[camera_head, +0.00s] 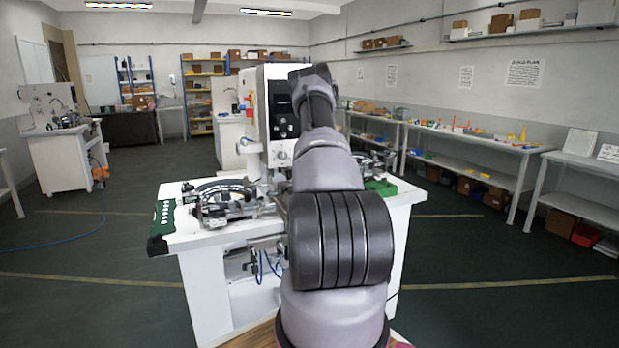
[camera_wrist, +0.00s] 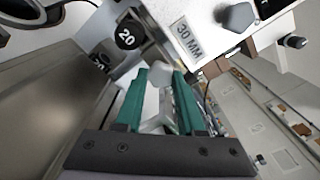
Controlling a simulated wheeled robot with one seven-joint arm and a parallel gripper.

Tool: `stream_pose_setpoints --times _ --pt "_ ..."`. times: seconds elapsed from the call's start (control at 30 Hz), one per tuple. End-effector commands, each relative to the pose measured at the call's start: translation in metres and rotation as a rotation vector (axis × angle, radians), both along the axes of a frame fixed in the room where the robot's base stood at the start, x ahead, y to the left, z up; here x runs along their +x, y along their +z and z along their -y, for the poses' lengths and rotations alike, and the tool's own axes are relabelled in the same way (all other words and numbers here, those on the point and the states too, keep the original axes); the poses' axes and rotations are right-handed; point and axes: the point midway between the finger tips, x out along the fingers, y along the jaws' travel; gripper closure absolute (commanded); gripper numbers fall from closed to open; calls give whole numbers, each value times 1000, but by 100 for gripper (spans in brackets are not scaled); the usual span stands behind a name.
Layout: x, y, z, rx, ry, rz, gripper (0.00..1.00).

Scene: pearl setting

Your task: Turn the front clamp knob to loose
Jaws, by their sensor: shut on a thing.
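In the wrist view my gripper (camera_wrist: 160,80) has two green fingers, and they are shut on a pale grey part (camera_wrist: 158,76) between their tips. This part looks like the front clamp knob, but most of it is hidden by the fingers and I cannot read its setting. A dark grey knob (camera_wrist: 237,17) stands apart, beside a plate marked 30 MM (camera_wrist: 187,38). In the head view the white machine (camera_head: 255,110) stands on a white bench (camera_head: 208,285). My arm covers the front of the machine there and hides my gripper.
Black round tags marked 20 (camera_wrist: 128,35) sit close beyond the fingertips. Shelves (camera_head: 480,140) line the right wall. The floor left of the bench is open.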

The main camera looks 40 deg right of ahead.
Motion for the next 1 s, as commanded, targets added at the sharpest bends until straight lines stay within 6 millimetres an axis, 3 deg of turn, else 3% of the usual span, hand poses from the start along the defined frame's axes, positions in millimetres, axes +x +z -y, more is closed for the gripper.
stream_pose_setpoints --times 0.13,0.17,0.2,0.23,0.63,1.0 --pt "-1 -2 0 2 -1 -5 100" --pt "-1 -2 0 2 -2 -4 51" --pt "-1 -2 0 2 -2 -4 35" --pt "-1 -2 0 2 -1 -3 32" --pt "-8 -1 -1 2 -2 -2 32" --pt "-75 -1 -17 5 -2 -2 32"
